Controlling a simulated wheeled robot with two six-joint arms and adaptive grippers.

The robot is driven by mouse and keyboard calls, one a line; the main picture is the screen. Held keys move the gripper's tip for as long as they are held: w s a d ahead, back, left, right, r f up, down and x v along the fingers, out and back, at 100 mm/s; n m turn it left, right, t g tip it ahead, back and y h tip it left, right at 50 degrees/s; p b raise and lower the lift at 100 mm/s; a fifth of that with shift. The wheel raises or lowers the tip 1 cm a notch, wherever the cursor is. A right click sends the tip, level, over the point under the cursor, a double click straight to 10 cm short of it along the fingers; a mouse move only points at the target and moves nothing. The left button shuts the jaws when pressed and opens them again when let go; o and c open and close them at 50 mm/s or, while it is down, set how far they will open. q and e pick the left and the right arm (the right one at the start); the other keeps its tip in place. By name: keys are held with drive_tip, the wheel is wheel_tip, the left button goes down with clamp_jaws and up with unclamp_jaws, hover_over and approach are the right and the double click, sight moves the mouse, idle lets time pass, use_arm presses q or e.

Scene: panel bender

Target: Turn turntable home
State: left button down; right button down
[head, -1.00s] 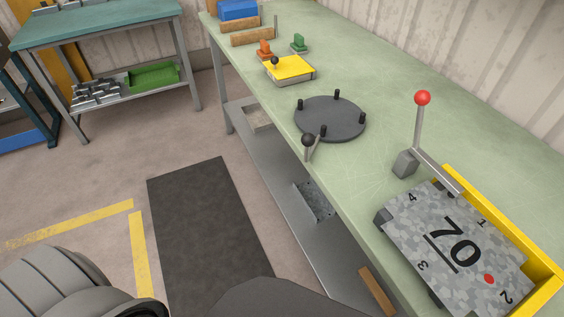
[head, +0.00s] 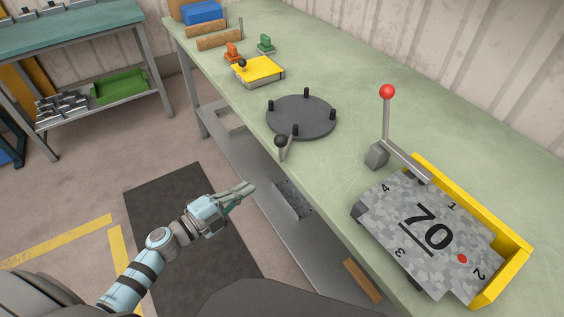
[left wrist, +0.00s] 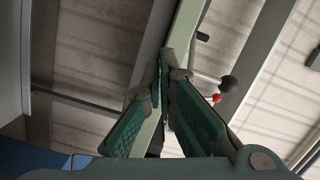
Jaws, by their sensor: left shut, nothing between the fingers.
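The turntable (head: 301,117) is a dark grey round disc on the green bench, with several short black pegs standing on it. A handle with a black ball knob (head: 281,141) sticks out at its front edge, over the bench edge. My left gripper (head: 248,187) is in front of the bench, below and left of the knob, apart from it. It is shut and empty. In the left wrist view the closed fingers (left wrist: 167,75) point up towards the bench edge, and a black ball knob (left wrist: 230,84) shows to their right. My right gripper is not in view.
A grey speckled plate marked 70 (head: 425,229) lies by a yellow angled fence (head: 511,262). A red-knobbed lever (head: 387,92) stands behind it. A yellow block (head: 259,70) sits beyond the turntable. A lower shelf (head: 262,180) runs under the bench.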

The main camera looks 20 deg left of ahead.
use_arm(q)
drive_tip(key=s+d+r+m+g+h, duration=0.2)
drive_tip(key=d+r+m+h, duration=0.2)
drive_tip(key=r+m, duration=0.3)
drive_tip(key=shift+d+r, duration=0.2)
drive_tip(key=shift+d, duration=0.55)
drive_tip(key=p+x, duration=0.1)
drive_tip(key=x, duration=0.8)
drive_tip(key=shift+d, duration=0.25)
drive_tip(key=a, duration=0.3)
drive_tip(key=shift+w+f+b, duration=0.15)
drive_tip(key=shift+w+b, duration=0.25)
drive_tip(key=shift+a, duration=0.4)
